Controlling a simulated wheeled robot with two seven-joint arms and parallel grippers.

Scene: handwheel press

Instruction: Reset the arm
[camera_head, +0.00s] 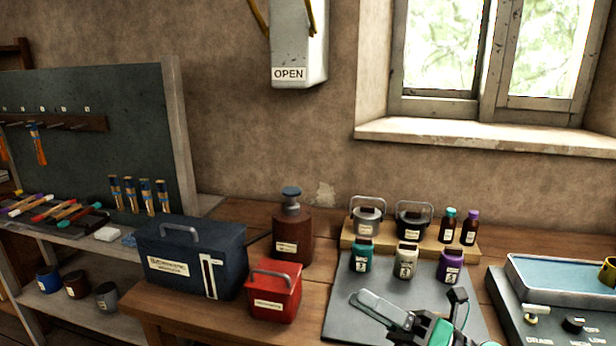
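My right gripper (410,296) is at the bottom centre-right, over the dark grey mat (348,318). Its two fingers are spread apart, with nothing visible between them. Three jars stand behind it on the mat: teal (361,257), white (405,262) and purple (450,266). My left gripper is out of the picture. No handwheel press can be made out.
A dark blue box (222,262), a red box (272,293) and a brown bottle (292,235) stand left of the mat. A wooden riser (385,244) holds two pots and two small bottles.

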